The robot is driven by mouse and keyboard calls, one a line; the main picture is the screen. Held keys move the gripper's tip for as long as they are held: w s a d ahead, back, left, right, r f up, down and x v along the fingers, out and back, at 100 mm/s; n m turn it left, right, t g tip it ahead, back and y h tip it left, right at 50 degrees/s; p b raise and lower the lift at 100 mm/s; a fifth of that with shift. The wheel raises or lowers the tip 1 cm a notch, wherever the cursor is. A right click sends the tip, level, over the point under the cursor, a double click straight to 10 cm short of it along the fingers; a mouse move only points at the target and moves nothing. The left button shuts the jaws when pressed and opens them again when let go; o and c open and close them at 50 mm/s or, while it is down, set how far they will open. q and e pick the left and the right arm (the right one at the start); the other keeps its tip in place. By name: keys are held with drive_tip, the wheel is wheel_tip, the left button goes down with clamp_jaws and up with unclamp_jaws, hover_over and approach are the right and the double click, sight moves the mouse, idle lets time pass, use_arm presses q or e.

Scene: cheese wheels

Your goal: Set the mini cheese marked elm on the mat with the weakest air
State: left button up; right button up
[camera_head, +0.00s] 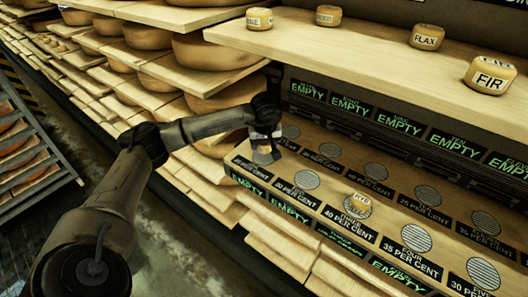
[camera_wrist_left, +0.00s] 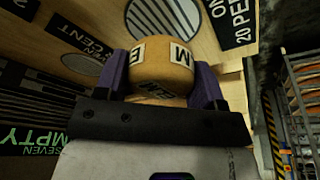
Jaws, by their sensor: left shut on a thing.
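In the head view my left gripper (camera_head: 266,132) is over the front-left end of the lower shelf. In the left wrist view its two purple fingers (camera_wrist_left: 163,76) are shut on a small orange cheese (camera_wrist_left: 165,57). The cheese has white labels; E and M can be read, consistent with ELM. A round striped mat (camera_wrist_left: 150,18) is close by it, with a label reading ONE and 20 PER beside it. This mat shows in the head view (camera_head: 265,158) below the gripper. I cannot tell whether the cheese touches it. My right gripper is not in view.
Two rows of striped mats run right, with labels such as 30, 40 and 35 PER CENT. A small labelled cheese (camera_head: 358,205) stands on mat three. Several cheeses, including FIR (camera_head: 490,76) and FLAX (camera_head: 427,36), stand on the upper shelf (camera_head: 350,50).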

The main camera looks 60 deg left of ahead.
sight(264, 150)
use_arm(q)
wheel_tip(264, 150, down, 4)
drive_tip(key=shift+d+r+b, duration=0.1)
drive_tip(key=shift+r+b, duration=0.1)
drive_tip(key=shift+b, duration=0.55)
drive_tip(key=shift+r, duration=0.1)
drive_tip(key=o, duration=1)
drive_tip(key=shift+f, duration=0.2)
drive_tip(key=shift+c, duration=0.2)
